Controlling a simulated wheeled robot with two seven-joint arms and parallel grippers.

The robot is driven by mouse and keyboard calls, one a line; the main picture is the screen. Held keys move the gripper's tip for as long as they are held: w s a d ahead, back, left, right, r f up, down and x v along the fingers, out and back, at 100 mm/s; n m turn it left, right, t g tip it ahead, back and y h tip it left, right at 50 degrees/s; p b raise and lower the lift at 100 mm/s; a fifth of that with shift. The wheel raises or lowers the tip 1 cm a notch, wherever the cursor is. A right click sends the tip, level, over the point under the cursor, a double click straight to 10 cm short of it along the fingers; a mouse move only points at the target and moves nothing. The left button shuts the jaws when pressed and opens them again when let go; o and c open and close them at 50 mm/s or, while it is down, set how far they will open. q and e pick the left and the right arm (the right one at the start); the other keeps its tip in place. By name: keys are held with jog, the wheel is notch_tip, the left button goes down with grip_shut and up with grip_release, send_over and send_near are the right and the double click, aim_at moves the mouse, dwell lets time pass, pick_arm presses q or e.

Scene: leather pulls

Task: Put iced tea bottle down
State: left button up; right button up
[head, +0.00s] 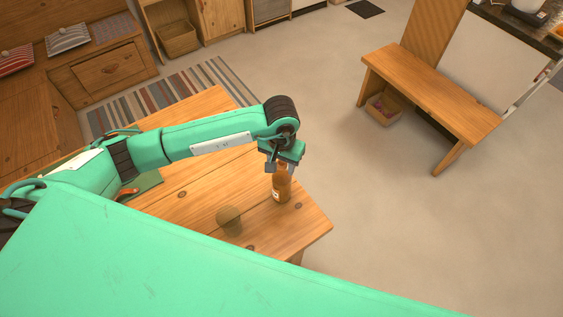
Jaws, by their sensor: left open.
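The iced tea bottle (281,188) stands upright on the wooden table (195,188), near its right edge. It is amber with a small white label, and its top is hidden by my gripper. My left gripper (280,164) is open and points down at the top of the bottle, with its fingers around or just beside the neck; I cannot tell which. My right gripper does not show.
A greenish see-through cup (229,221) stands on the table to the left of the bottle. A wooden bench (430,92) with a small basket (383,109) under it stands at the right. A striped rug (175,92) lies behind the table. The floor right of the table is clear.

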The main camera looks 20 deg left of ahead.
pick_arm(q)
jog(key=shift+r, duration=0.25)
notch_tip(320, 180, up, 12)
jog(key=b, duration=0.4)
jog(key=shift+b, duration=0.3)
jog(key=shift+f, duration=0.15)
